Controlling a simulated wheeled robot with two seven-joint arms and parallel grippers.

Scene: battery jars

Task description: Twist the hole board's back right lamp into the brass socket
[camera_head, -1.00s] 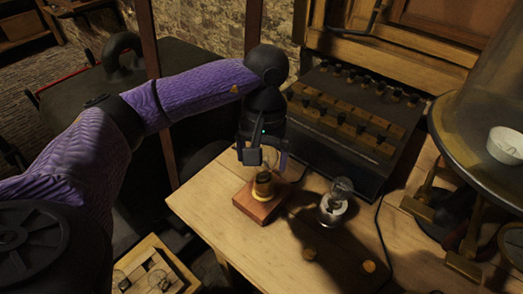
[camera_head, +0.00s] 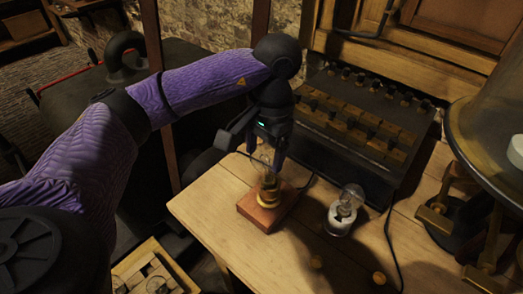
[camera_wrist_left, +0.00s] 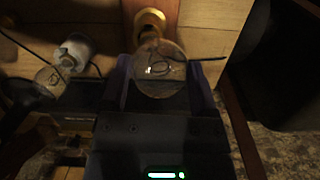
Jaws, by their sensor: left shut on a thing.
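A clear glass lamp (camera_head: 262,163) stands upright over the brass socket (camera_head: 268,190) on a reddish wooden block (camera_head: 254,213). My left gripper (camera_head: 263,152) is above the block, pointing down. In the left wrist view the lamp's bulb (camera_wrist_left: 160,72) lies between the two purple fingers, which are shut on it, and the brass socket (camera_wrist_left: 150,20) is right beyond it. How deep the lamp's base sits in the socket cannot be told. The hole board (camera_head: 150,270) is partly in view at the lower left, with glass lamps in it. My right gripper is out of view.
Behind is a dark battery case (camera_head: 345,150) with brass-coloured bars. The front table top is mostly clear.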

